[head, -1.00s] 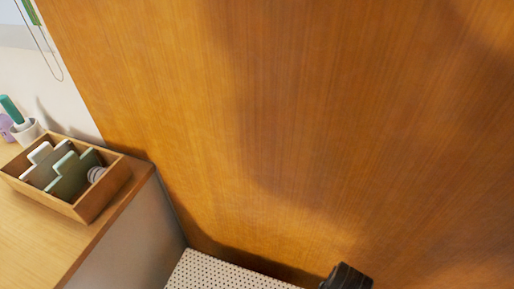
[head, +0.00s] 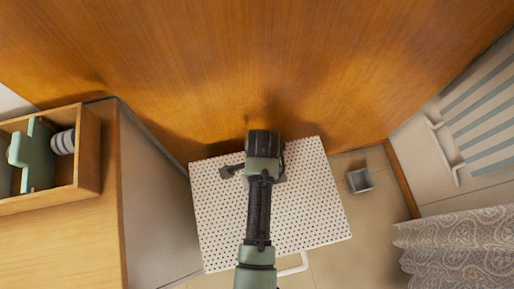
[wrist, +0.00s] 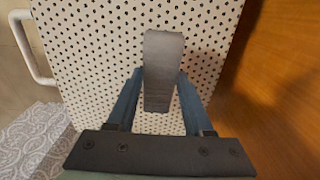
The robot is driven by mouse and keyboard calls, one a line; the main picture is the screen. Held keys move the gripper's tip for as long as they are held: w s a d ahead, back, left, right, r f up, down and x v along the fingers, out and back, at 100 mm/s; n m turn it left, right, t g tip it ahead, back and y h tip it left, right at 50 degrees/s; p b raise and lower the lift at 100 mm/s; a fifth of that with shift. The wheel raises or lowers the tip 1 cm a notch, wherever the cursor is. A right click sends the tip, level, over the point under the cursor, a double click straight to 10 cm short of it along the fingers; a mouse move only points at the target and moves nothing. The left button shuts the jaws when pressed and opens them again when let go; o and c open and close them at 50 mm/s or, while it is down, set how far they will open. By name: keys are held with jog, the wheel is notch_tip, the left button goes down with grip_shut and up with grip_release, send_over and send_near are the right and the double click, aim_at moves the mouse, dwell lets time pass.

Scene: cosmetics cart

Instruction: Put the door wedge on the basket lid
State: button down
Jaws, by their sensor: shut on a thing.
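The dark grey door wedge (wrist: 162,52) sits between the two blue fingers of my gripper (wrist: 160,82) in the wrist view, and the fingers are shut on it. The white basket lid with black dots (wrist: 90,45) lies under the wedge. In the head view the lid (head: 315,200) is against the wooden panel, and my arm reaches across it. The dark wedge (head: 230,172) shows left of my wrist, over the lid's upper left part. My wrist hides most of the gripper there. I cannot tell whether the wedge touches the lid.
A wooden panel (head: 240,70) rises behind the lid. A wooden counter (head: 70,240) with an organizer box (head: 90,165) stands at the left. A small grey box (head: 360,180) is on the floor at the right, near a patterned cloth (head: 455,250). A white handle (head: 293,267) sticks out in front.

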jog(key=shift+f+b, duration=0.6)
jog(key=shift+f, duration=2.15)
jog(key=shift+f, duration=0.2)
jog(key=shift+c, duration=1.4)
grip_release()
jog(key=shift+r, duration=0.15)
notch_tip(320, 180, up, 12)
jog(key=p, duration=0.3)
